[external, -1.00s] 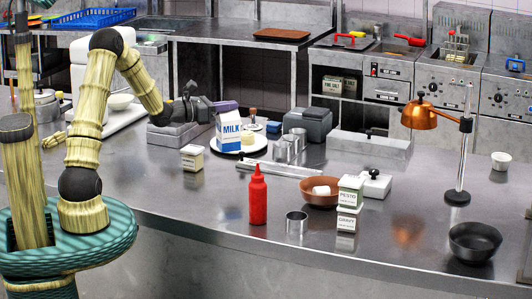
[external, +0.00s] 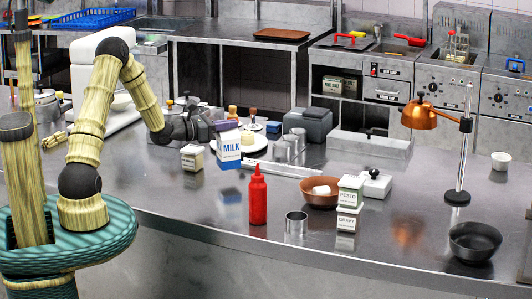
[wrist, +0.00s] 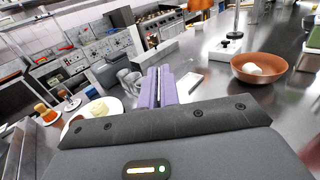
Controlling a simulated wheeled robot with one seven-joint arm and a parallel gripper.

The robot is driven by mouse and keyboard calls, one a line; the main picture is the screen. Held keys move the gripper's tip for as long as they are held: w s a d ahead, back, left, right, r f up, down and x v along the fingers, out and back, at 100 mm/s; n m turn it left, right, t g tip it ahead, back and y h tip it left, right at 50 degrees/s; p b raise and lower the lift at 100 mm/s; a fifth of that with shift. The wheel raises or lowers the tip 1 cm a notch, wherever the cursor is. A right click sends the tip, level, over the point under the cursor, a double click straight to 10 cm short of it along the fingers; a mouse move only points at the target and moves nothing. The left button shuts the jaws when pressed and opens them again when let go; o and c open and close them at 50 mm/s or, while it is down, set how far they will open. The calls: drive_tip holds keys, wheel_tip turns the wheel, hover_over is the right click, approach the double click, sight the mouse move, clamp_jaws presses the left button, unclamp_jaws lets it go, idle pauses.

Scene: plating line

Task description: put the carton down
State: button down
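The white and blue milk carton (external: 229,152) is upright in the external view, hanging from my gripper (external: 226,127). The purple fingers are at its top, and a bluish reflection below it on the counter (external: 200,225) shows a gap under it. In the wrist view the purple fingers (wrist: 160,88) lie close together; the carton is not visible there.
A plate with pale food (external: 252,145) is just behind the carton. A small labelled box (external: 192,158) stands to its left, a red bottle (external: 258,200) in front right, and a metal rail (external: 285,169) to the right. Counter in front of the carton is clear.

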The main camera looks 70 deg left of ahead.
sight(228, 137)
drive_tip(key=shift+f, duration=2.1)
drive_tip(key=c, duration=1.6)
unclamp_jaws()
drive_tip(key=shift+c, duration=0.2)
drive_tip(key=s+b, duration=0.1)
drive_tip(key=s, duration=1.1)
drive_tip(key=shift+b, duration=0.4)
drive_tip(key=shift+d, duration=0.1)
